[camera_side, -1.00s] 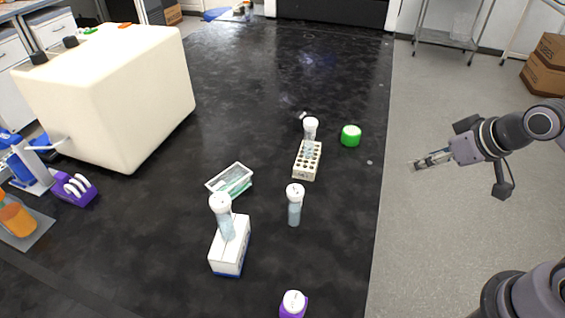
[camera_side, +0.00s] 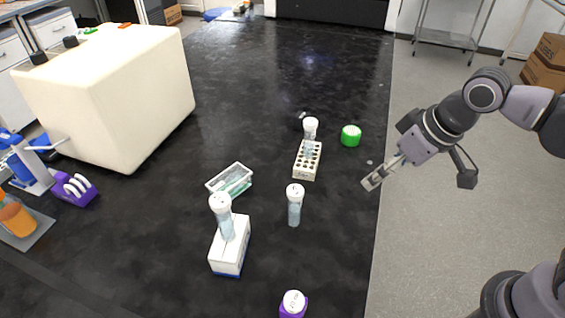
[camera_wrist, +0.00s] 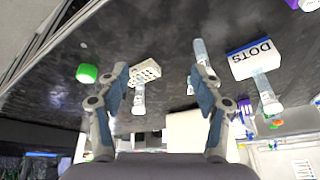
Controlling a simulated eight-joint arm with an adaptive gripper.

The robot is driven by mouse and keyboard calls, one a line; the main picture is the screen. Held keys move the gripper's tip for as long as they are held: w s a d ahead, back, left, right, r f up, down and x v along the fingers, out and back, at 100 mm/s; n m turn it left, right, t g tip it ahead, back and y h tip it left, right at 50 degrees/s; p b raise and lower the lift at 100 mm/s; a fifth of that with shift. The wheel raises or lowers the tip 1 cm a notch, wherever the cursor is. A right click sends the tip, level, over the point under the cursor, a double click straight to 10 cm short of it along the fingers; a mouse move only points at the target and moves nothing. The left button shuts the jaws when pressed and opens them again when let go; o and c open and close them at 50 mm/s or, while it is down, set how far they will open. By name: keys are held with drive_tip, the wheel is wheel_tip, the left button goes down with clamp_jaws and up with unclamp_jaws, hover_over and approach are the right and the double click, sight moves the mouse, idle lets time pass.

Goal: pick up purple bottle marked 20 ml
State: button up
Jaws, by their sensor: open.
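The purple bottle (camera_side: 293,304) with a white cap stands at the bottom edge of the side view, near the bench's front right; no volume mark is legible. It also shows, cut off, at the top right corner of the wrist view (camera_wrist: 306,4). My gripper (camera_side: 372,183) is at the right edge of the bench in the side view, above and beyond the bottle and well apart from it. In the wrist view my gripper (camera_wrist: 164,88) has its two fingers spread with nothing between them.
A clear white-capped tube (camera_side: 294,208) stands alone. Another tube (camera_side: 225,222) is at a white box (camera_side: 228,252). A tube rack (camera_side: 307,162), a green-lidded jar (camera_side: 351,136) and a clear tray (camera_side: 230,180) stand farther back. The bench right of the lone tube is clear.

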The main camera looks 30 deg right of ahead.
drive_tip(key=s+a+f+n+g, duration=0.2)
drive_tip(key=s+a+n+g, duration=0.1)
drive_tip(key=a, duration=1.2)
drive_tip(key=n+g+h, duration=0.1)
drive_tip(key=n, duration=0.1)
hover_over(294, 300)
drive_tip(key=shift+w+d+f, duration=0.1)
drive_tip(key=shift+d+f, duration=0.1)
drive_tip(key=shift+f, duration=0.7)
drive_tip(key=shift+s+a+f+g+h, duration=0.2)
drive_tip(key=shift+s+a+g+h, duration=0.05)
drive_tip(key=shift+g+h, duration=0.05)
drive_tip(key=shift+w+f, duration=0.15)
drive_tip(key=shift+f, duration=5.2)
drive_tip(key=c, duration=1.2)
